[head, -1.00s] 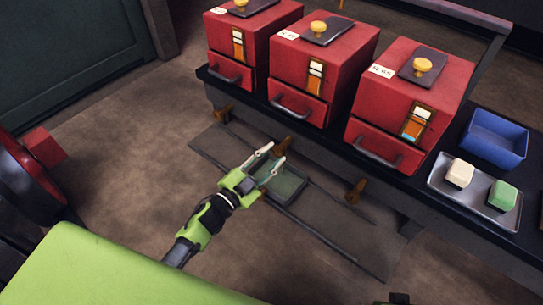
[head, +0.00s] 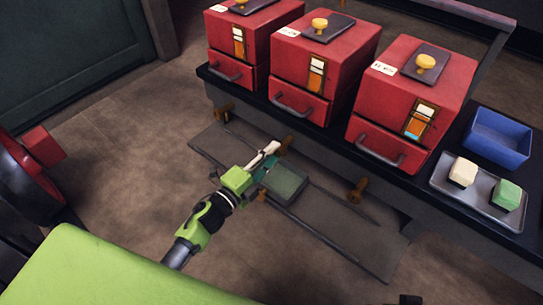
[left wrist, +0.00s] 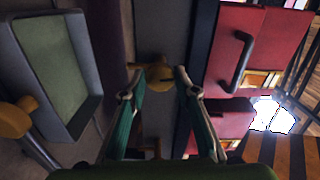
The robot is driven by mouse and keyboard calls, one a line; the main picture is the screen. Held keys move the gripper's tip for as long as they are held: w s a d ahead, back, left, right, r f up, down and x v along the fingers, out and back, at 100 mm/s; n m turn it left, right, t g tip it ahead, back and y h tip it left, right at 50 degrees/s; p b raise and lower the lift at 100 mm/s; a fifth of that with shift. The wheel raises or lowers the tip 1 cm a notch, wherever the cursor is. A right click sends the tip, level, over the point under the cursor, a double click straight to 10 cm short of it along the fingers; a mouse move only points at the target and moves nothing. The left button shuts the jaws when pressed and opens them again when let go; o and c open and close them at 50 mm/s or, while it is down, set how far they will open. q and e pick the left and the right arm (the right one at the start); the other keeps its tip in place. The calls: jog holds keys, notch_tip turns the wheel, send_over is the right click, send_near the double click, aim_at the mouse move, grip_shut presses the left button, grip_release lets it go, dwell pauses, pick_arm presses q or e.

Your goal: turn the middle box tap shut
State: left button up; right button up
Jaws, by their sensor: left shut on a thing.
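The middle box tap (head: 286,143) is a small brass fitting below the bench edge, under the middle red box (head: 328,65). In the left wrist view this tap (left wrist: 155,73) sits between my two fingertips. My left gripper (head: 273,149) reaches it from the lower left and is shut on it, with the fingers partly covering it in the head view. The exact angle of its handle is hard to tell. My right gripper does not show.
Similar brass taps sit to the left (head: 223,110) and right (head: 357,190). A green-lined pan (head: 287,183) stands on the low rack under my gripper. On the bench are a blue bin (head: 498,138) and a metal tray (head: 448,190) with two blocks.

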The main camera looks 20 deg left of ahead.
pick_arm(q)
jog(key=shift+m, duration=0.7)
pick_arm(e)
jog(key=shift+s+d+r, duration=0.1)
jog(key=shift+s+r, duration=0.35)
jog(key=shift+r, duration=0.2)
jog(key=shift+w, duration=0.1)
pick_arm(q)
jog(key=o, duration=1.1)
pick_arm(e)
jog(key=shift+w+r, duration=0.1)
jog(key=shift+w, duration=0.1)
pick_arm(q)
jog(key=shift+s, duration=0.1)
jog(key=shift+s+a+f, duration=0.1)
jog(key=shift+s+a, duration=0.05)
jog(key=shift+s, duration=0.15)
jog(key=v, duration=1.1)
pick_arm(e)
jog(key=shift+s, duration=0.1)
